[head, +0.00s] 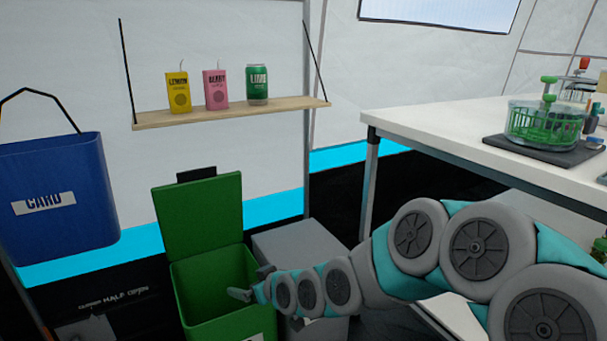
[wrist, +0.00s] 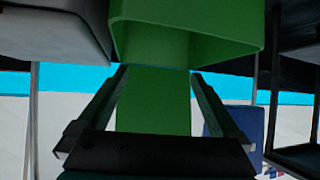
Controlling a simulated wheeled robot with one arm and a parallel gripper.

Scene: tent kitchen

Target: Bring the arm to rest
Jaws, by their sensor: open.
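My arm stretches in from the lower right in the head view. My gripper (head: 252,282) is at the green bin, in front of or over its opening; the exact depth is hard to tell. In the wrist view my gripper (wrist: 158,78) has its two fingers apart with nothing between them. The green bin (head: 215,300) stands with its lid (head: 200,215) raised. The wrist view shows the bin upside down, with its rim (wrist: 185,55) close past the fingertips.
A grey bin (head: 300,245) stands right of the green one, partly behind my arm. A blue CARD bin (head: 60,190) hangs at left. A wall shelf (head: 230,113) holds a yellow carton, pink carton and green can. A white table (head: 440,125) stands at right.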

